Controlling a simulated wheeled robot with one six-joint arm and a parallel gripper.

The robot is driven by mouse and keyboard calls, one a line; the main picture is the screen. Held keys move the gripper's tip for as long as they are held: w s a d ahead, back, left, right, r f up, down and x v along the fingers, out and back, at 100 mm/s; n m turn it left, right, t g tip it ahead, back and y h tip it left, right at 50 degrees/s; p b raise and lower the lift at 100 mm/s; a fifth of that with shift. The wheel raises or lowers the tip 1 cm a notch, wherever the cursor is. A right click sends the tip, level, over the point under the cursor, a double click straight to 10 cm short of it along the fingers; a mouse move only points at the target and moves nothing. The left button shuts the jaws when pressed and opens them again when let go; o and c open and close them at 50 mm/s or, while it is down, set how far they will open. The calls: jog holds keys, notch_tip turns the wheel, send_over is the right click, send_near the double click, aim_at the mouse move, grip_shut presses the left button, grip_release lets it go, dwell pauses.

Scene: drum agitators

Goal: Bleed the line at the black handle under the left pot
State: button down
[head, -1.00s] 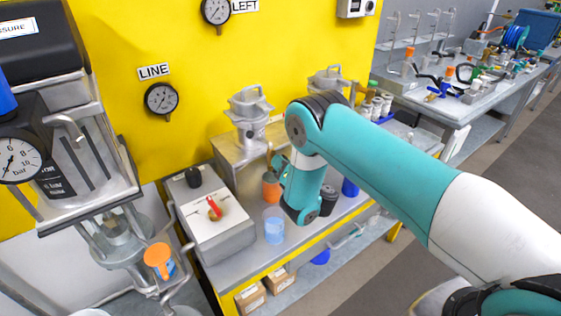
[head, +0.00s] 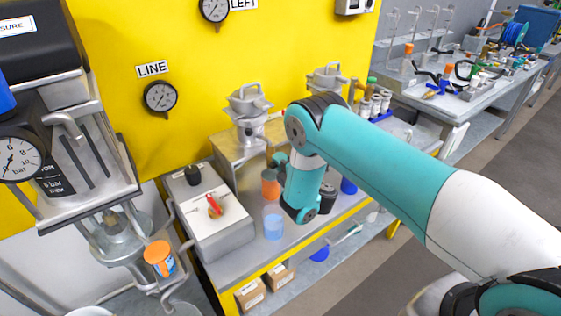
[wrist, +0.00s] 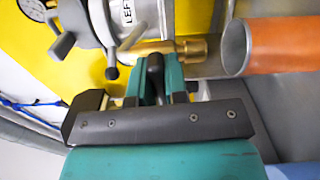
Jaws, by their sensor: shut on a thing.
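The left pot (head: 249,110) is a grey metal pot with a top handle, on a metal stand against the yellow panel. In the wrist view its body (wrist: 112,18) carries a LEFT label. A brass valve fitting (wrist: 188,48) sits beneath it. The black handle (wrist: 155,72) stands between the teal fingers of my gripper (wrist: 156,78), which is shut on it. In the head view my gripper (head: 279,161) is small beside the stand, and my arm hides part of it. The handle cannot be made out there.
An orange cylinder (wrist: 275,45) is close right of the brass fitting in the wrist view. A clear cup with blue contents (head: 273,227) and a box with a red lever (head: 213,207) stand on the bench. A second pot (head: 327,80) is to the right.

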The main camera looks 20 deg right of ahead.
jog(key=shift+s+d+f+m, duration=0.1)
jog(key=shift+f+m, duration=0.1)
jog(key=shift+m, duration=0.4)
jog(key=c, duration=1.1)
grip_release()
jog(key=shift+c, duration=0.2)
jog(key=shift+r, duration=0.1)
jog(key=shift+s, duration=0.1)
